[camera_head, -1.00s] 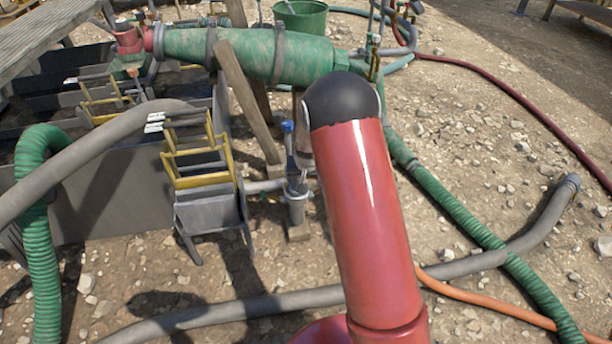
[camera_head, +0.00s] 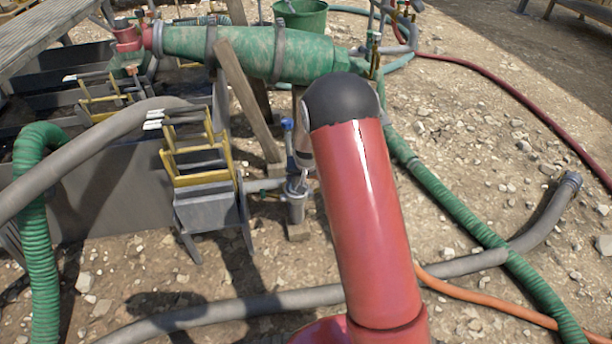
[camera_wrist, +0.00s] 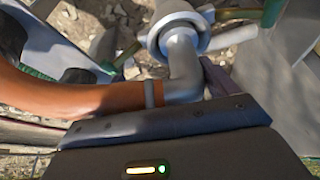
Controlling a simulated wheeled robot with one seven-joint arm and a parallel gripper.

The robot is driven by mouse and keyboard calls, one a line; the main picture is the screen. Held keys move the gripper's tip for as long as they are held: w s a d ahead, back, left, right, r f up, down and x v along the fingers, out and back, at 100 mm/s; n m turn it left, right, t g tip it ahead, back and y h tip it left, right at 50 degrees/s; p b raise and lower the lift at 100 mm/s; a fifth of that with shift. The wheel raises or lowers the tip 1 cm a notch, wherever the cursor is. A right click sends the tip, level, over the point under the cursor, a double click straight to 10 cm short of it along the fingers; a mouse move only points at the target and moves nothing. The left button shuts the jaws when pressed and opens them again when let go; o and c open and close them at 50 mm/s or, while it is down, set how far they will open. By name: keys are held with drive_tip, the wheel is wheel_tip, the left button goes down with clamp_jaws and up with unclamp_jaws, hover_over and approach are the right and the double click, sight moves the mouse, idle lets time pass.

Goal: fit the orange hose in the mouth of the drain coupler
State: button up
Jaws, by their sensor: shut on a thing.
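In the wrist view, the orange hose (camera_wrist: 70,95) comes in from the left and ends in a grey bent pipe end (camera_wrist: 182,68) behind a thin grey band. My gripper (camera_wrist: 175,106) is shut on the hose near this end; its fingertips are mostly hidden. The bent end rises to the round grey mouth of the drain coupler (camera_wrist: 160,40) and overlaps it in view. I cannot tell how deep it sits. In the head view, the coupler (camera_head: 297,208) stands upright left of my red arm, which hides much of the hose; a stretch of orange hose (camera_head: 490,303) lies lower right.
A yellow-framed grey stand (camera_head: 205,205) is close left of the coupler. A wooden prop (camera_head: 245,100) leans behind it, under the green tank (camera_head: 260,55).

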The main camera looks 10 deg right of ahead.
drive_tip(key=o, duration=1.2)
drive_tip(key=shift+f, duration=0.1)
drive_tip(key=p+v, duration=0.1)
drive_tip(key=v, duration=0.7)
